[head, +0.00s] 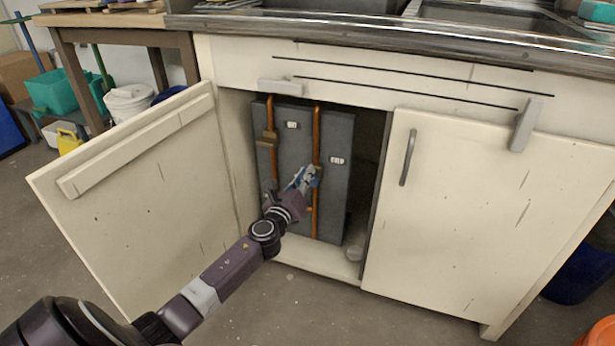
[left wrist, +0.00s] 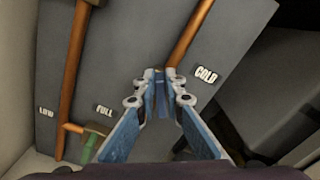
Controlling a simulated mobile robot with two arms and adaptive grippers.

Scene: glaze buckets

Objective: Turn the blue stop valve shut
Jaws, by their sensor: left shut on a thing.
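The blue stop valve is mostly hidden by my left gripper (head: 308,175) at the right copper pipe (head: 316,130), beside the COLD label (head: 337,160). In the left wrist view, a narrow blue piece that looks like its handle (left wrist: 161,100) shows between the two fingers of the left gripper (left wrist: 160,78). The fingers are shut on it, near the copper pipe (left wrist: 190,32) and left of the COLD label (left wrist: 206,75). How far the handle is turned cannot be made out. My right gripper is in neither view.
The cabinet's left door (head: 140,200) stands open, with my left arm passing in front of it. The right door (head: 480,220) is closed. A second copper pipe (head: 271,115) with a brass-coloured fitting (head: 268,138) runs to the left on the grey panel (head: 338,195).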

